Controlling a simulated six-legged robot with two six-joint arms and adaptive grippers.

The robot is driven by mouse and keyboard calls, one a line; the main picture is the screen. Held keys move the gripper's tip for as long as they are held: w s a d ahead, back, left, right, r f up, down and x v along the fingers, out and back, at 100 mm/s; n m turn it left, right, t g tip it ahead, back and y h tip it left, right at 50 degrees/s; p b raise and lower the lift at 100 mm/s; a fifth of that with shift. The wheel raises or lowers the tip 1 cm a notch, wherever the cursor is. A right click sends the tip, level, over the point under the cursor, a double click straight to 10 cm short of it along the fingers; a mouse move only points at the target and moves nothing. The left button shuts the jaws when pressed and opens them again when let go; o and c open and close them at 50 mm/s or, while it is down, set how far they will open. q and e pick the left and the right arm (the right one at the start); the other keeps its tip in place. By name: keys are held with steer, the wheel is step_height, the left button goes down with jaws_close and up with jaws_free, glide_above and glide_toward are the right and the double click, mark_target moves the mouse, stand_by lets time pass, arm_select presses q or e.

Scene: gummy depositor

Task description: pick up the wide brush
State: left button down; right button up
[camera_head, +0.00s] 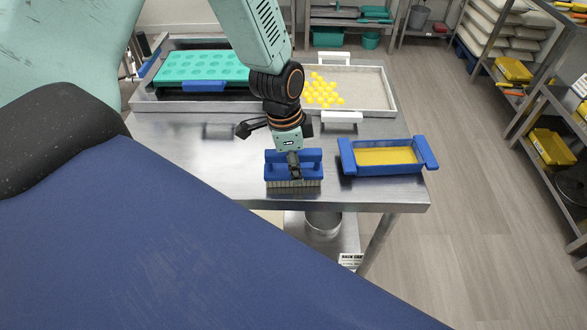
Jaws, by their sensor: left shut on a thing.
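The wide brush (309,172) has a blue body and a row of pale bristles pointing down. It is at the front edge of the steel table (220,165). My left gripper (294,170) comes down on it from above and is shut on the middle of its blue body. I cannot tell whether the bristles touch the table. My right gripper is not in view.
A blue tray of yellow liquid (386,157) stands just right of the brush. Behind are a tray with yellow gummies (372,85) and a teal mould (190,67). Shelves (545,95) line the right. A steel pot (323,225) sits below the table edge.

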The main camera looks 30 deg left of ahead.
arm_select(q)
step_height(320, 180, up, 10)
steer(key=shift+s+r+p, duration=0.1)
steer(key=shift+p, duration=0.45)
steer(key=c, duration=1.4)
jaws_free()
jaws_close()
